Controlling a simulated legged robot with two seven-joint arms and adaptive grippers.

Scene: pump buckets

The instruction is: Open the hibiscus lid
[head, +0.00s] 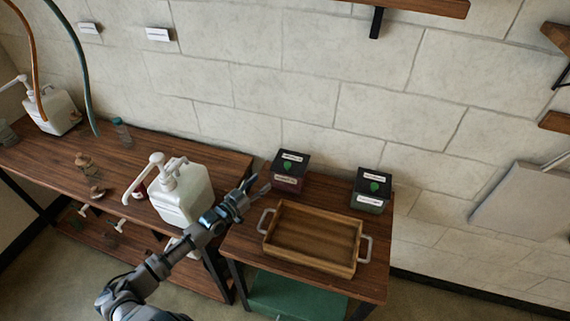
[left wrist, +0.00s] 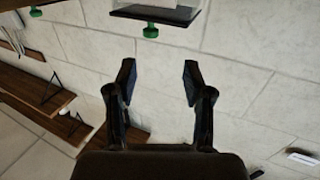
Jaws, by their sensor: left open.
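Two small canisters with dark lids and green knobs stand at the back of the right table. My right gripper is not in view.
A wooden tray (head: 268,252) with metal handles lies in front of the canisters. A white pump bucket (head: 185,195) stands on the left table, beside my left arm. Another pump bucket (head: 57,112) and small bottles stand farther left. A stone wall is behind.

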